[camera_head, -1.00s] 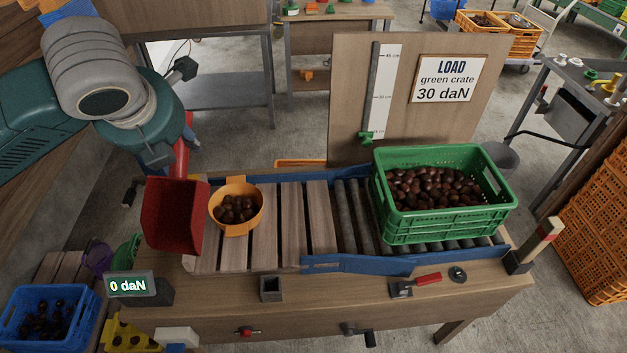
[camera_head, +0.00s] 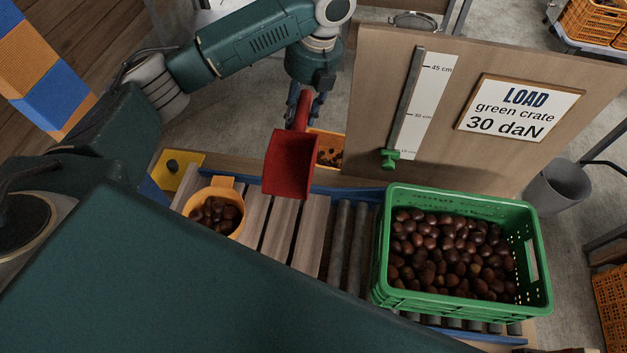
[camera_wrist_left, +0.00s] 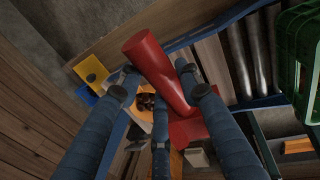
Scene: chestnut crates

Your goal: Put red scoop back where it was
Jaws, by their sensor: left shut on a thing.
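My left gripper (camera_head: 305,105) is shut on the handle of the red scoop (camera_head: 291,165) and holds it with the bowl hanging below, over the back part of the slatted bench. In the left wrist view the scoop (camera_wrist_left: 155,60) shows its handle between the blue fingers of my left gripper (camera_wrist_left: 160,88). The scoop's inside looks empty in the head view. An orange bowl (camera_head: 229,185) with chestnuts stands left of the scoop on the slats. A green crate (camera_head: 460,202) full of chestnuts stands to the right on rollers. My right gripper is not in view.
A wooden board (camera_head: 470,60) with a height scale and a load sign stands behind the crate. An orange crate (camera_head: 330,150) sits behind the bench. A yellow plate (camera_head: 180,170) is at the back left. My own arm link hides the bench's front.

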